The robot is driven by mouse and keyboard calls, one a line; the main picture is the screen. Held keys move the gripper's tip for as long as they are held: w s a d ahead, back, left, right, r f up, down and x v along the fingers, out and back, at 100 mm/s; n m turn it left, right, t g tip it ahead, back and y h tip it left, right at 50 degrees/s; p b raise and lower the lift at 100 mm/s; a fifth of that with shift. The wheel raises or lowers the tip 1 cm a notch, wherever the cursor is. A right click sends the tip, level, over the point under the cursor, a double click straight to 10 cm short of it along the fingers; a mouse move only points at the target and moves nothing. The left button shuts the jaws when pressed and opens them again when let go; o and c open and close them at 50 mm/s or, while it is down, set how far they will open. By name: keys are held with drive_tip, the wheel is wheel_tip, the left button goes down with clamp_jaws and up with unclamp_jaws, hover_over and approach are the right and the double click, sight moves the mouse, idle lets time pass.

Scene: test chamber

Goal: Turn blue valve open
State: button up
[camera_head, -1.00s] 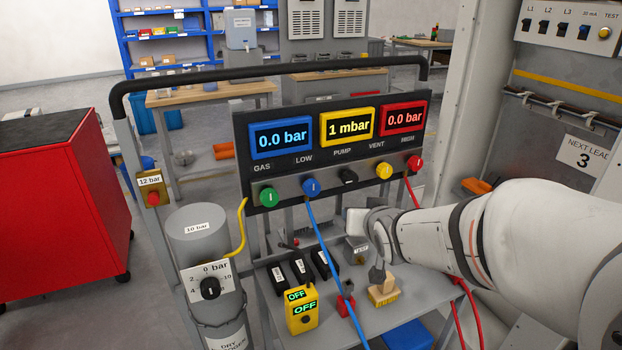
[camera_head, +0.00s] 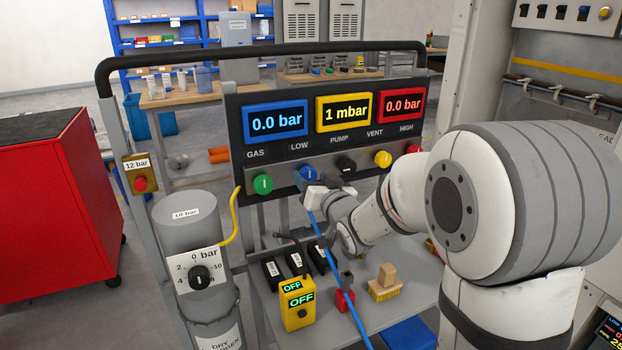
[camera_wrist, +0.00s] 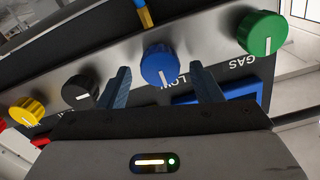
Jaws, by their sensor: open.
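The blue valve (camera_head: 307,174) is a round knob under the LOW label on the panel's grey strip. In the wrist view the blue valve (camera_wrist: 160,65) shows a white pointer mark running nearly straight down the picture. My gripper (camera_head: 318,193) is at the blue valve in the head view and partly covers it. In the wrist view my gripper (camera_wrist: 159,80) is open, with one dark finger on each side of the knob. A gap shows on both sides. How far the fingers reach along the knob is hard to tell.
The green valve (camera_head: 262,184) and the black valve (camera_head: 346,166) flank the blue one; the yellow valve (camera_head: 383,159) is farther right. A blue hose (camera_head: 325,250) hangs below my gripper. A yellow hose (camera_head: 232,225) runs beside the grey cylinder (camera_head: 190,225).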

drive_tip(key=shift+w+a, duration=0.3)
drive_tip(key=shift+w, duration=0.35)
drive_tip(key=c, duration=1)
